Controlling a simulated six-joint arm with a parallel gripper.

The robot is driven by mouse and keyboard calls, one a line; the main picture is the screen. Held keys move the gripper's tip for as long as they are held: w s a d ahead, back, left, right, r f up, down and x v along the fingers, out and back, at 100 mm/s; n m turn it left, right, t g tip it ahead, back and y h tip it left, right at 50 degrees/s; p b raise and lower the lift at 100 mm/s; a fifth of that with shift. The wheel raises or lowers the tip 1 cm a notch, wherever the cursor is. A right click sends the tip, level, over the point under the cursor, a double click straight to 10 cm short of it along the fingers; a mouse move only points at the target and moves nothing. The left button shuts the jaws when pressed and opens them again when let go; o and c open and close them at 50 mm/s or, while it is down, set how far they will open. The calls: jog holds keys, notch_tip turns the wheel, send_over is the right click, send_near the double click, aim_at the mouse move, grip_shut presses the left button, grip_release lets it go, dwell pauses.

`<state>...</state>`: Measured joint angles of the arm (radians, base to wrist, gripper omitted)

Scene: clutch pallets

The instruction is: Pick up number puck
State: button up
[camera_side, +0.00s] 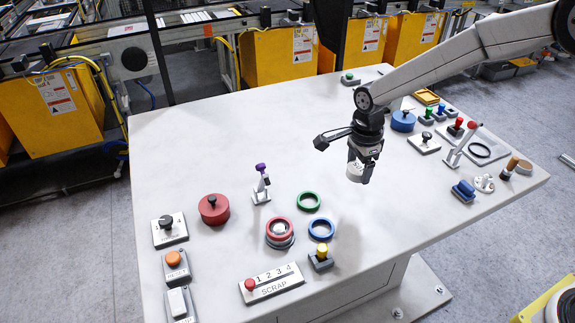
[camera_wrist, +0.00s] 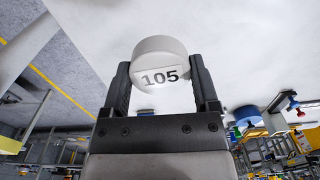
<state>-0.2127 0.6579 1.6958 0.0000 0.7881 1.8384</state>
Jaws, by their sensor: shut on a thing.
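The number puck (camera_wrist: 161,62) is a white round disc with "105" printed on it. My gripper (camera_wrist: 161,88) is shut on it, with one dark finger on each side in the wrist view. In the side view my gripper (camera_side: 358,176) holds the puck (camera_side: 354,171) above the right-middle part of the white table (camera_side: 240,140). The puck appears raised clear of the table. The fingers hide part of the puck in the side view.
Nearest are a green ring (camera_side: 308,201), a blue ring (camera_side: 321,229) and a red ring (camera_side: 279,233) around a pale piece. A red round pot (camera_side: 213,209) and purple-topped lever (camera_side: 261,184) stand left. A SCRAP panel (camera_side: 272,283) lies in front. Controls crowd the right.

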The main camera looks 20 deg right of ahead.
jog(key=shift+s+d+r, duration=0.15)
jog(key=shift+s+r, duration=0.25)
jog(key=shift+s, duration=0.45)
jog(key=shift+s+d+r, duration=0.1)
jog(key=shift+s+r, duration=0.25)
jog(key=shift+s, duration=0.5)
jog(key=shift+s+d+r, duration=0.15)
jog(key=shift+s+r, duration=0.25)
jog(key=shift+s, duration=0.45)
jog(key=n, duration=0.5)
send_near(279, 228)
jog(key=shift+f, duration=0.1)
jog(key=shift+f, duration=2.75)
jog(key=shift+f, duration=0.6)
